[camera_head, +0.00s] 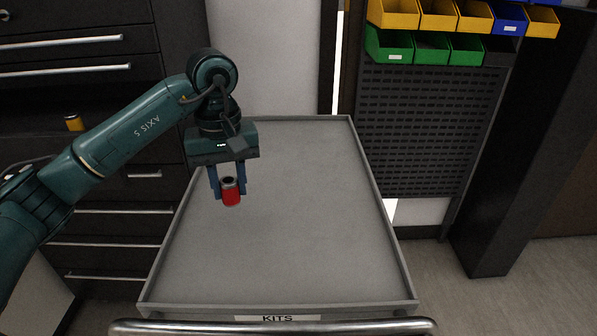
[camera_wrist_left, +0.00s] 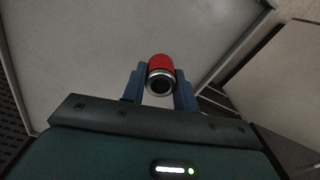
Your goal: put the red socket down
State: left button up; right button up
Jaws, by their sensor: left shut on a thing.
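The red socket (camera_head: 231,193) is a short red cylinder with a metallic, dark-holed end. It is held between the two blue fingers of my left gripper (camera_head: 229,186), over the left part of a grey tray-topped cart (camera_head: 300,240). The left wrist view also shows the socket (camera_wrist_left: 160,72) between the fingers of the gripper (camera_wrist_left: 160,88), its open end towards the camera. I cannot tell whether the socket touches the cart's surface. My right gripper is not in view.
The cart top is bare, with a raised rim and a "KITS" label (camera_head: 277,318) at its front. Dark drawer cabinets (camera_head: 100,190) stand at left. A perforated rack (camera_head: 415,130) with yellow, green and blue bins stands behind at right. A small yellow-and-black object (camera_head: 74,123) sits at left.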

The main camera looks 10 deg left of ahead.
pick_arm(q)
jog(key=shift+w+d+f, duration=0.1)
jog(key=shift+w+f, duration=0.1)
notch_tip(320, 180, down, 5)
jog(key=shift+s+f, duration=0.1)
jog(key=shift+f, duration=2.2)
jog(key=shift+f, duration=0.2)
jog(key=o, duration=1)
jog(key=shift+r, duration=0.1)
notch_tip(320, 180, up, 12)
jog(key=shift+r, duration=0.15)
